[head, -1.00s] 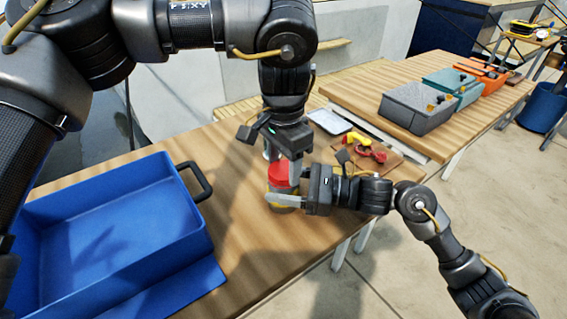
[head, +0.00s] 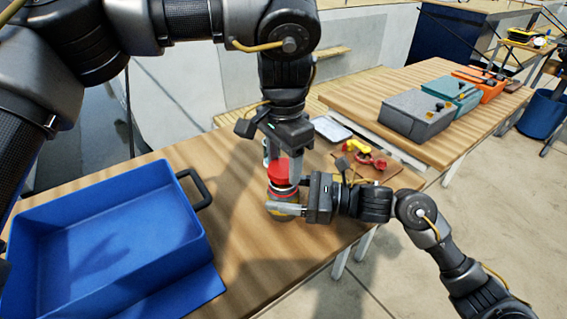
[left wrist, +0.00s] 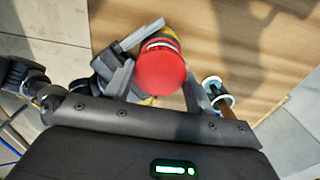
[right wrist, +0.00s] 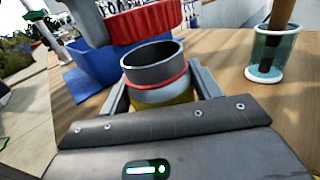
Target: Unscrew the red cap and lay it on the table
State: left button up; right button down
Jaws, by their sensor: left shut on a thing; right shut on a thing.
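The red cap (head: 279,172) is in my left gripper (head: 281,168), whose fingers are shut on its sides. In the right wrist view the cap (right wrist: 145,22) hangs above the jar's open grey mouth, with a gap between them. The jar (head: 285,197) stands upright on the wooden table (head: 240,240). Its grey neck, red ring and yellow lower part show in the right wrist view (right wrist: 152,75). My right gripper (right wrist: 160,88) is shut around the jar. In the left wrist view the cap (left wrist: 160,72) hides most of the jar.
A blue open bin (head: 110,235) fills the table's left side. A clear cup with a stick (right wrist: 270,55) stands beside the jar. A tray (head: 332,129) and red and yellow parts (head: 368,158) lie behind. Bare table lies between bin and jar.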

aim_at(283, 167)
pick_arm(q)
jog(key=shift+r, duration=1.7)
pick_arm(e)
jog(key=shift+f, duration=0.25)
jog(key=c, duration=0.7)
grip_release()
jog(key=o, duration=0.4)
jog(key=shift+r, duration=0.15)
jog(key=shift+o, duration=0.2)
pick_arm(q)
notch_tip(283, 167, down, 2)
jog(key=shift+f+b, duration=0.15)
jog(key=shift+b, duration=0.9)
pick_arm(e)
jog(key=d, duration=0.3)
jog(key=s+d, duration=0.1)
jog(key=d, duration=0.6)
jog(key=shift+s+d, duration=0.3)
jog(key=shift+d, duration=0.05)
jog(key=shift+s+d, duration=0.1)
jog(key=shift+d, duration=0.55)
